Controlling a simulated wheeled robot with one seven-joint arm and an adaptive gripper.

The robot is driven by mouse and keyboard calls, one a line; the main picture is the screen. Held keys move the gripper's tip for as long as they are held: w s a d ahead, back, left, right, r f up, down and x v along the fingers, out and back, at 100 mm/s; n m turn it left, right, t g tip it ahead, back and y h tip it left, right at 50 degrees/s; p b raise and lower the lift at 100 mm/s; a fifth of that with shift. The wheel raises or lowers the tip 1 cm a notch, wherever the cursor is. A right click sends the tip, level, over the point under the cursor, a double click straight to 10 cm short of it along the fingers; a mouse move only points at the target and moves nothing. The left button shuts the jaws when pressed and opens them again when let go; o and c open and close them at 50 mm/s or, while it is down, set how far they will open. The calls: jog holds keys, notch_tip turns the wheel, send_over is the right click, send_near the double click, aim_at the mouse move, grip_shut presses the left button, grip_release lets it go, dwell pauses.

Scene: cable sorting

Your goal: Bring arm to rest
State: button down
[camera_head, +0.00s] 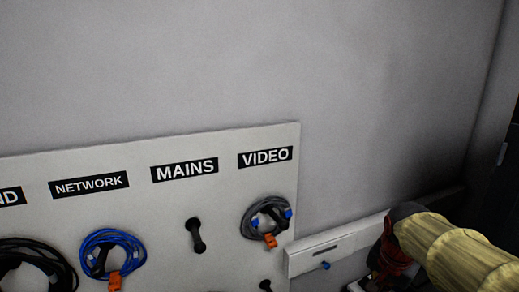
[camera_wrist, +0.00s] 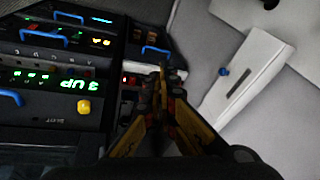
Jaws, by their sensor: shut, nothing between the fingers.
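My gripper (camera_wrist: 163,75) shows in the wrist view with its dark and yellow fingers closed together and nothing between them. Behind the fingertips are black equipment units and a grey wall surface. In the head view my arm reaches in at the lower right, with a yellow sleeve and a dark red part near the wall. The fingertips cannot be made out in the head view.
A white board (camera_head: 225,222) carries labels, a blue cable coil (camera_head: 133,245), a black coil (camera_head: 68,270), a grey coil (camera_head: 248,222) under VIDEO, and an empty-looking black peg (camera_head: 195,236) under MAINS. Rack units (camera_wrist: 50,110) with blue handles and a white trunking box (camera_wrist: 245,80) are near my gripper.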

jog(key=s+a+n+t, duration=0.1)
jog(key=s+a+n, duration=0.3)
jog(key=s, duration=0.4)
jog(key=s+a+n+t+y+b, duration=0.1)
jog(key=s+a+n, duration=0.4)
jog(key=s, duration=0.4)
jog(key=shift+a+f+n, duration=0.25)
jog(key=shift+a+n, duration=0.05)
jog(key=shift+a, duration=0.2)
